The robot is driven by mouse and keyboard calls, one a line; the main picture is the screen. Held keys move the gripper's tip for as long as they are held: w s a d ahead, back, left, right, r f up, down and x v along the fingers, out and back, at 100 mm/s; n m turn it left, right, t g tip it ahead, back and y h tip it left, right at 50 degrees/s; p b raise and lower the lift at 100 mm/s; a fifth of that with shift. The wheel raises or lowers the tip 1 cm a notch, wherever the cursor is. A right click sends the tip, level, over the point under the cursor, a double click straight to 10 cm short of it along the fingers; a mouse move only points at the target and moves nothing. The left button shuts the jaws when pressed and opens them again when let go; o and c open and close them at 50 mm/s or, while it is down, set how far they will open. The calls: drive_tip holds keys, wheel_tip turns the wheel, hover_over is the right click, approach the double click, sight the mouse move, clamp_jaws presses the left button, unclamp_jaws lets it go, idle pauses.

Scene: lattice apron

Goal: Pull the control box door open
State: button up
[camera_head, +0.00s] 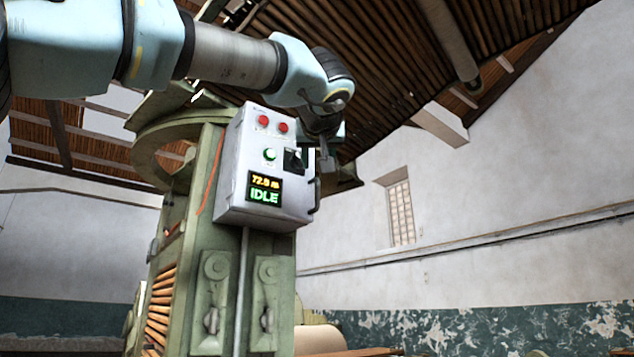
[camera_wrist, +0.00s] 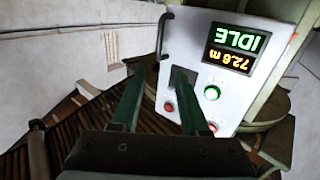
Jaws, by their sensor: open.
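The control box (camera_head: 240,190) is a pale grey box on a green machine column, and its door looks shut. A dark bar handle (camera_head: 314,195) stands on the door's right edge. In the wrist view the box appears upside down, with the handle (camera_wrist: 162,35) at its upper left. My gripper (camera_wrist: 160,82) is open and empty, its green fingers pointing toward the box, apart from the handle. In the head view my gripper is partly hidden behind the box's upper right.
The green column (camera_head: 190,270) stands under and behind the box, with a round flange above. My arm crosses over the top of the box. The room to the right of the handle looks clear up to the white wall (camera_head: 530,150).

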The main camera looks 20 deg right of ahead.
sight(317, 184)
drive_tip(key=p+x, duration=0.4)
drive_tip(key=x, duration=0.5)
drive_tip(key=shift+w+d+p, duration=0.15)
drive_tip(key=shift+p, duration=0.25)
drive_tip(key=shift+w+d, duration=0.2)
drive_tip(key=shift+w, duration=0.25)
drive_tip(key=shift+f, duration=0.1)
clamp_jaws()
idle(0.4)
